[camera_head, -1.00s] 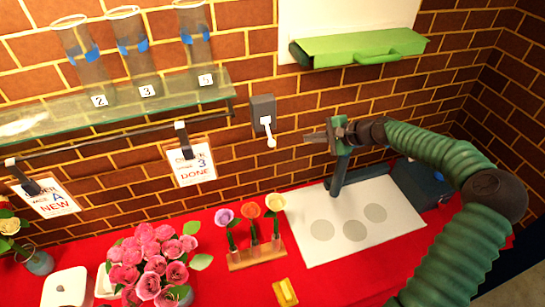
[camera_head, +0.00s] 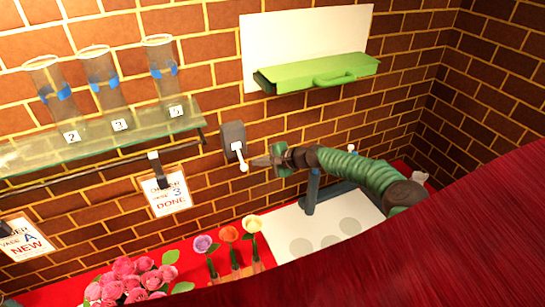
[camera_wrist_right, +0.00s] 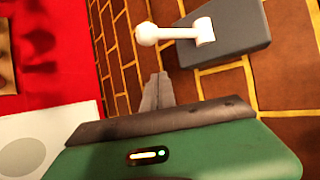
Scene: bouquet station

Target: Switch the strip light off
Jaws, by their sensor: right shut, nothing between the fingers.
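A dark grey switch box (camera_head: 232,136) with a white ball-ended lever (camera_head: 240,152) is fixed to the brick wall. The lever points down and out from the box in the head view. My right gripper (camera_head: 255,161) is shut and empty, with its fingertips close beside the lever's ball end. In the right wrist view the shut fingers (camera_wrist_right: 158,92) are just short of the box (camera_wrist_right: 235,35), and the white lever (camera_wrist_right: 175,32) sticks out across the view. A gap shows between fingers and lever there. The strip light itself is not identifiable. My left gripper is not in view.
A glass shelf (camera_head: 100,137) with several numbered vases is left of the switch. A hanging order card (camera_head: 165,193) is below it. A green tray-like box (camera_head: 320,72) is above right. Flowers (camera_head: 228,235) stand on the red table. A large red surface (camera_head: 430,225) blocks the lower right.

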